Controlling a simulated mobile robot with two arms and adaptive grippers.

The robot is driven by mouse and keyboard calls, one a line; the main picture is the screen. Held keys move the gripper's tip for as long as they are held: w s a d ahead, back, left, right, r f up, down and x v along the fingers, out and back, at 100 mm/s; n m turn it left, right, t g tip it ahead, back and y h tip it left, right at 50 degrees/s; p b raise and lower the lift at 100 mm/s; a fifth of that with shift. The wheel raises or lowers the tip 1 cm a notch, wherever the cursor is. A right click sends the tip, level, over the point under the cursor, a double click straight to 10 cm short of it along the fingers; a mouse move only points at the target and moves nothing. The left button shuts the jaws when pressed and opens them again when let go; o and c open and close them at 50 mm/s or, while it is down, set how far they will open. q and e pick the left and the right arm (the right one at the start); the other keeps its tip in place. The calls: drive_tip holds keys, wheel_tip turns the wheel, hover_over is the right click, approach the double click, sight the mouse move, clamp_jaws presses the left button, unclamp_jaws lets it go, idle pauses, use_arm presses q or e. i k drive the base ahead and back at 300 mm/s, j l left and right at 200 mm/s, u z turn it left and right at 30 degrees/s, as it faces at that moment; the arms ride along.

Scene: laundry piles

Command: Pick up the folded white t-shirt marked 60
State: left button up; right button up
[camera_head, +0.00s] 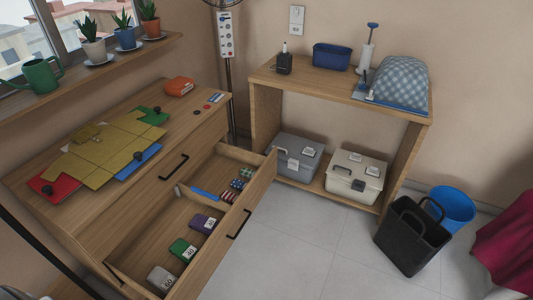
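A folded white t-shirt (161,279) with a dark label that seems to read 60 lies in the near end of the open drawer (150,240). Behind it in the same drawer lie a folded green item (183,250) and a folded purple item (205,222), each with a dark number label. The three lie apart in a row. Neither of my grippers shows in the head view.
The wooden dresser (215,108) bears a yellow garment (100,150) on top. The drawer's far compartment holds small striped items (228,196). A shelf (262,88), toolboxes (355,172), a black bag (410,240) and a blue bin (455,207) stand beyond. Floor (310,245) is clear.

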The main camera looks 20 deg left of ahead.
sight(159, 278)
drive_tip(key=j+u, duration=0.15)
drive_tip(key=u, duration=1.6)
drive_tip(key=i+l+z, duration=0.1)
drive_tip(key=l, duration=0.35)
